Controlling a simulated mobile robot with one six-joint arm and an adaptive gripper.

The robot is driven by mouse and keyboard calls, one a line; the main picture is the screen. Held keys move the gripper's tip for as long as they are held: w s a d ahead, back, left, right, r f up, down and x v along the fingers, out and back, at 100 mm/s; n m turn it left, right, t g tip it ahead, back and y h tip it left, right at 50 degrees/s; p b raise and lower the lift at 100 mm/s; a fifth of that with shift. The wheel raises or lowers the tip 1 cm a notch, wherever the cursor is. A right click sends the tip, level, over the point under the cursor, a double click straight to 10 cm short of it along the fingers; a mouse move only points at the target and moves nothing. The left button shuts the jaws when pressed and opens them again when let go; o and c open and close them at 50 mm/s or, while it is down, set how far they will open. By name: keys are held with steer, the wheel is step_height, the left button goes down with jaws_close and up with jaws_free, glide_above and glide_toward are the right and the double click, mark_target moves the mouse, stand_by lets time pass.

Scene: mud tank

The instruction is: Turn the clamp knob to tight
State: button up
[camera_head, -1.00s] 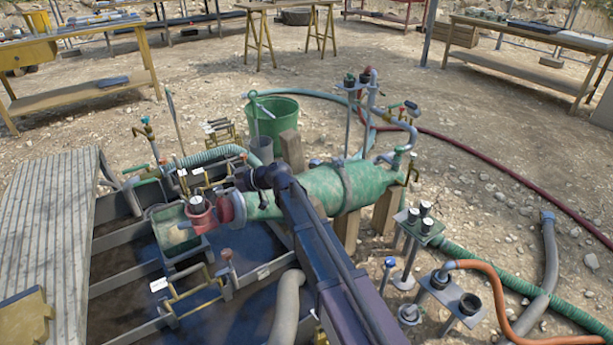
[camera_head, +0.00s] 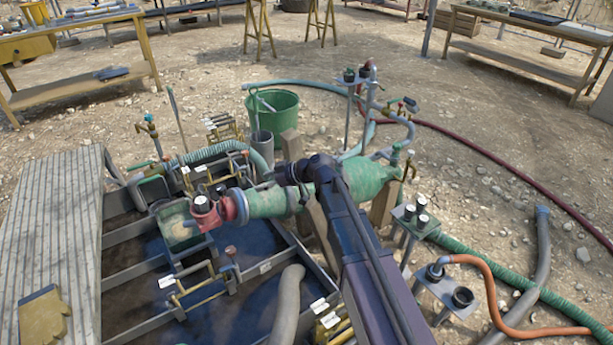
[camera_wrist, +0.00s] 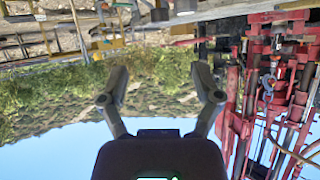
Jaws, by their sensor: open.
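A dark knob with a pale top (camera_head: 201,203) stands on a red clamp-like fitting (camera_head: 207,217) at the left end of the green pipe (camera_head: 265,203). I cannot tell for certain that this is the clamp knob, nor read its setting. My arm crosses in front of the pipe, to the right of this fitting, and hides its middle. My gripper (camera_wrist: 162,82) is open and empty in the wrist view, its two fingers spread wide. In that upside-down view there is only distant ground, greenery and sky between them, with no knob. The head view does not clearly show the fingers.
Below lies a dark mud tank (camera_head: 225,305) with grey crossbars. A ribbed walkway (camera_head: 55,225) runs along its left. A green bucket (camera_head: 272,116) stands behind. Posts with several knobs (camera_head: 420,218) and hoses crowd the right. Red machinery (camera_wrist: 270,90) shows in the wrist view.

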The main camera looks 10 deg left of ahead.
steer(key=s+d+r+m+h+p, duration=0.2)
steer(key=d+p, duration=0.2)
steer(key=d, duration=0.2)
steer(key=s+d+r+m+h+p, duration=0.1)
steer(key=d+r+m+h+p, duration=0.1)
steer(key=d+p, duration=0.3)
steer(key=shift+s+d+m, duration=0.35)
steer(key=shift+d+m, duration=0.05)
steer(key=shift+d, duration=0.45)
steer(key=a+f+t+y+b, duration=0.1)
steer(key=a+f+t+b, duration=0.1)
steer(key=a+b, duration=0.4)
steer(key=a+f+n+t+y+b, duration=0.1)
steer(key=a+f+t+y+b, duration=0.1)
steer(key=a+b, duration=0.4)
steer(key=shift+a+f+n+t+y, duration=0.3)
steer(key=shift+a+f, duration=0.15)
steer(key=shift+a, duration=1.9)
